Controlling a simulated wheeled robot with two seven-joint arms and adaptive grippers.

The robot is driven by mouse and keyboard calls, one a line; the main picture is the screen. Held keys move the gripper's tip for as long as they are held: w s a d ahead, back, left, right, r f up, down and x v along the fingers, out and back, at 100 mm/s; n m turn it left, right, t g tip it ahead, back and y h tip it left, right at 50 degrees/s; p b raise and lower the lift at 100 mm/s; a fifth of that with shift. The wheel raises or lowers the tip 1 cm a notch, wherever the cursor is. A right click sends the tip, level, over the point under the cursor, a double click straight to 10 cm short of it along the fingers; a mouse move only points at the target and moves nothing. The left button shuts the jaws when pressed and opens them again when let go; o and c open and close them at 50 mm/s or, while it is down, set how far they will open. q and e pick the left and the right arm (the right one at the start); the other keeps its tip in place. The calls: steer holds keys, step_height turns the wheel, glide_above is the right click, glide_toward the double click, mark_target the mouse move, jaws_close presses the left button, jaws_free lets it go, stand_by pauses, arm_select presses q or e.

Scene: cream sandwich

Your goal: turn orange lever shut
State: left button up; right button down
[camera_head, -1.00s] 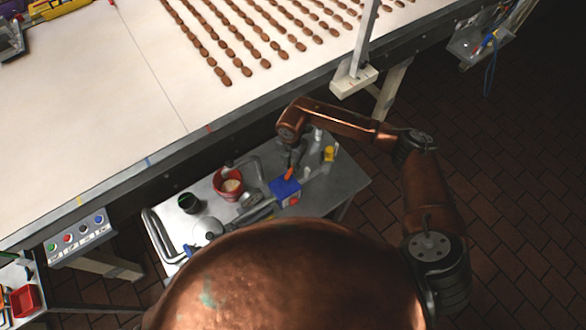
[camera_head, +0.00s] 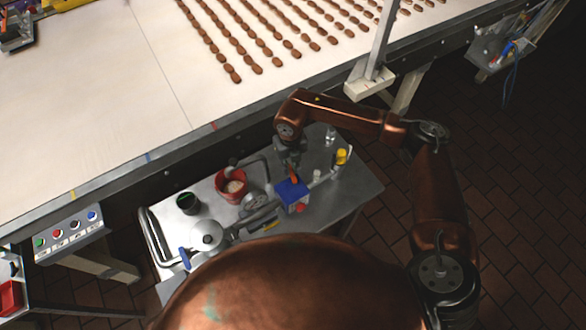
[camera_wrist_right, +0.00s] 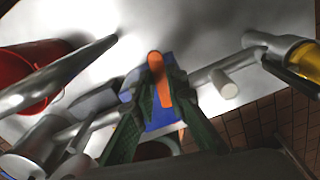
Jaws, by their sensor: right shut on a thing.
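The orange lever (camera_head: 294,176) sits on a blue box-shaped valve body (camera_head: 289,192) on the metal pipework of the small steel table. In the right wrist view the lever (camera_wrist_right: 157,68) stands up between the two dark green fingers, with the blue body (camera_wrist_right: 161,117) behind it. My right gripper (camera_wrist_right: 160,82) is shut on the lever. In the head view my right gripper (camera_head: 291,166) is above the valve, and its fingertips are partly hidden. My left gripper is in neither current view.
A red pot (camera_head: 231,188), a dark green cup (camera_head: 188,203) and a blue handle (camera_head: 184,258) are to the left on the steel table (camera_head: 347,191). A yellow-topped fitting (camera_head: 342,156) is at the right. The conveyor (camera_head: 110,110) lies behind.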

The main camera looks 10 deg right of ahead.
steer(key=shift+s+a+f+n+b, duration=0.1)
steer(key=shift+a+n+b, duration=0.15)
steer(key=shift+n, duration=0.3)
steer(key=shift+a+n+b, duration=0.15)
steer(key=shift+n+b, duration=0.2)
steer(key=shift+n, duration=0.2)
steer(key=c, duration=1.9)
jaws_free()
steer(key=shift+c, duration=0.2)
step_height(320, 180, up, 12)
